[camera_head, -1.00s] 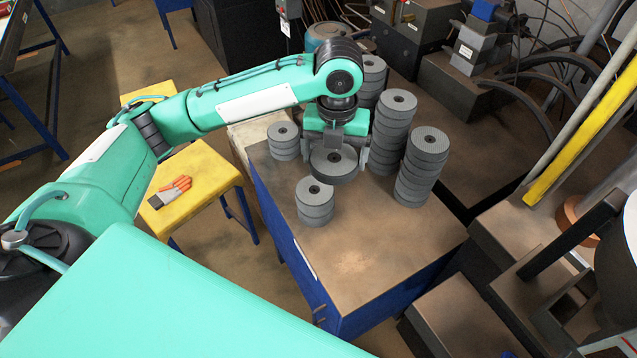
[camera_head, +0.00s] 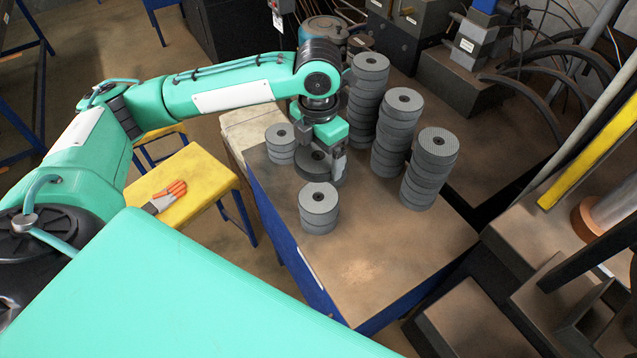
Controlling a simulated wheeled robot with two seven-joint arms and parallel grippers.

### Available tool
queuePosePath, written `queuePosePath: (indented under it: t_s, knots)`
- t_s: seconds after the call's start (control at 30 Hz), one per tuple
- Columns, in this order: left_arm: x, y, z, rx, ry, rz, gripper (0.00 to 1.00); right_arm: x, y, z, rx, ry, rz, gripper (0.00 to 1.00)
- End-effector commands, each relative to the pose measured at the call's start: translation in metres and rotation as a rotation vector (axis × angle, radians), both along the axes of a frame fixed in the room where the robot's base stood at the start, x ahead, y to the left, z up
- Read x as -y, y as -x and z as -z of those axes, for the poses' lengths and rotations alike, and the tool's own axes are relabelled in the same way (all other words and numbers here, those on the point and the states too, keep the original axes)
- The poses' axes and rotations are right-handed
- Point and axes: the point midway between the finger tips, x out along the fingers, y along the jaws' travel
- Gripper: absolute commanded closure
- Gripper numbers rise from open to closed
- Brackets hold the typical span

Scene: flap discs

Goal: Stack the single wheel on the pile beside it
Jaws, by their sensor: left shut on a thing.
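My left gripper (camera_head: 321,160) points down over the workbench and is shut on a grey flap wheel (camera_head: 316,169). The gripper and its wrist hide part of the wheel. I cannot tell how far the wheel is above the bench top. A short pile of wheels (camera_head: 318,207) stands just in front of it, nearer the camera. Another short pile (camera_head: 281,143) stands close to its left. Taller piles stand to the right: one behind (camera_head: 369,85), one in the middle (camera_head: 397,130) and one in front (camera_head: 430,168). My right gripper is out of view.
The workbench (camera_head: 365,260) has a brown top and blue sides, and its front part is clear. A yellow stool (camera_head: 200,180) with a glove (camera_head: 166,197) on it stands to the left. Machinery and a yellow bar (camera_head: 590,150) lie to the right.

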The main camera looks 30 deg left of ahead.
Motion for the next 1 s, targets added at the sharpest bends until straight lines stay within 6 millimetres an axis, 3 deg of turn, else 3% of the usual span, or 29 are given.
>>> queuePosePath:
  t_s: [0.1,0.3,0.53,0.8,1.0]
  knots:
    - [0.0,0.001,0.029,-0.004,-0.001,-0.001,0.49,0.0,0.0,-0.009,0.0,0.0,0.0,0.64]
    - [0.0,0.0,0.063,-0.001,0.001,-0.001,0.49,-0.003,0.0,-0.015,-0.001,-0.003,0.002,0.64]
    - [0.0,0.0,0.078,0.0,0.001,-0.001,0.49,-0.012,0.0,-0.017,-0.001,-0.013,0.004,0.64]
    - [0.0,0.0,0.112,0.0,0.0,-0.001,0.49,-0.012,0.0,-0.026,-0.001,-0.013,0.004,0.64]
    - [0.0,-0.001,0.114,0.003,0.001,0.0,0.49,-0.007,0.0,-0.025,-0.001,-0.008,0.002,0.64]
